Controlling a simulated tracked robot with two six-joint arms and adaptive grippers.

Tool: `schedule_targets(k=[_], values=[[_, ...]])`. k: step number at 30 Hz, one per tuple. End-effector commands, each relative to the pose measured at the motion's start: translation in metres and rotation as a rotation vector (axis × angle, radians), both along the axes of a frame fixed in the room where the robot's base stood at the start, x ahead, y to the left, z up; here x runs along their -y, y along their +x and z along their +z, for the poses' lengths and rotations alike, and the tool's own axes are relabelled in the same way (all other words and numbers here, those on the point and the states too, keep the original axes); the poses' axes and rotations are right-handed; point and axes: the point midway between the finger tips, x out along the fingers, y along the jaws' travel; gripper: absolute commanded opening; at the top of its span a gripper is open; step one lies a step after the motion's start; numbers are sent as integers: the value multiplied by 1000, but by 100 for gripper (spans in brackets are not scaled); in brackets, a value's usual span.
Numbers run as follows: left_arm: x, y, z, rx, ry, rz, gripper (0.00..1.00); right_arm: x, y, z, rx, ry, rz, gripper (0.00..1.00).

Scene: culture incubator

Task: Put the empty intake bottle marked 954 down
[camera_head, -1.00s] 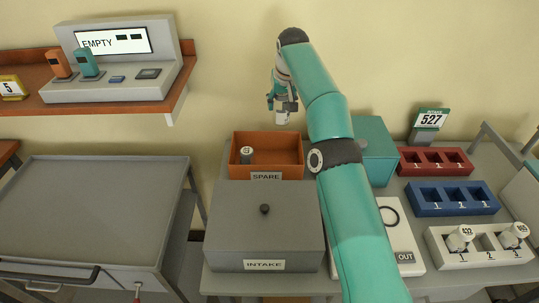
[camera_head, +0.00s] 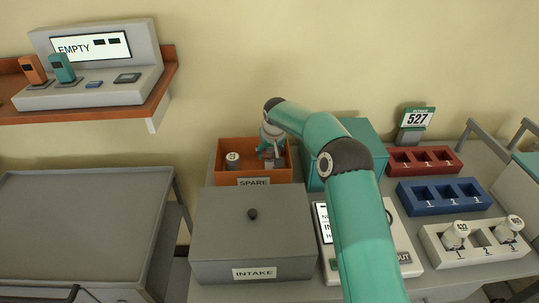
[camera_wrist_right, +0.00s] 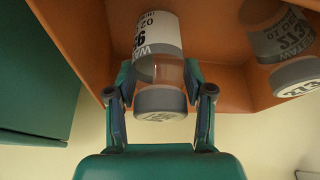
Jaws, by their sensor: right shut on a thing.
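My right gripper (camera_head: 270,153) is inside the orange SPARE tray (camera_head: 226,177), toward its right side. In the right wrist view my right gripper (camera_wrist_right: 160,100) is shut on a clear bottle (camera_wrist_right: 159,70) with a grey cap and a white label. The label is upside down there and its number is only partly readable. The orange shows through the bottle, and no liquid is visible. The bottle is low at the tray; whether its base touches the floor I cannot tell. My left gripper is not in view.
Another bottle (camera_head: 233,160), marked 273 in the right wrist view (camera_wrist_right: 284,45), stands at the tray's left. The grey INTAKE box (camera_head: 253,243) is in front, a teal box (camera_head: 355,140) to the right. Red (camera_head: 425,170), blue (camera_head: 446,206) and white (camera_head: 478,263) racks stand farther right.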

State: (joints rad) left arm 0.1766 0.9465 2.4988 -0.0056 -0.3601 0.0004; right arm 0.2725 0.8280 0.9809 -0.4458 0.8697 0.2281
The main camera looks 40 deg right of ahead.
Motion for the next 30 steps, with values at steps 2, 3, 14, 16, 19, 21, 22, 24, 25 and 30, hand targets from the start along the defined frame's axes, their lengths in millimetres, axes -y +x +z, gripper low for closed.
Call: schedule_targets(k=[2, 3, 14, 16, 19, 21, 22, 24, 25, 30], values=[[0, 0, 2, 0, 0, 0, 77, 0, -1, -10, -2, 1, 0, 22], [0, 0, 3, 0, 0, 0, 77, 0, -1, -13, -1, 0, 0, 22], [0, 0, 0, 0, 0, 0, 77, 0, 0, -18, 0, 0, 0, 22], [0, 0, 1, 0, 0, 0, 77, 0, 0, -17, 0, 0, 0, 60], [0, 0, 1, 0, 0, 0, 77, 0, 0, -17, 0, 0, 0, 76], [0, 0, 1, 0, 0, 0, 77, 0, 0, -17, 0, 0, 0, 76], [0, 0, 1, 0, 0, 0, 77, 0, 0, -17, 0, 0, 0, 76], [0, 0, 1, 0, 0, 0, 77, 0, 0, -17, 0, 0, 0, 76], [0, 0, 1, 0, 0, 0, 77, 0, 0, -17, 0, 0, 0, 76], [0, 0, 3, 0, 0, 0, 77, 0, 0, -14, 0, 1, 1, 76]])
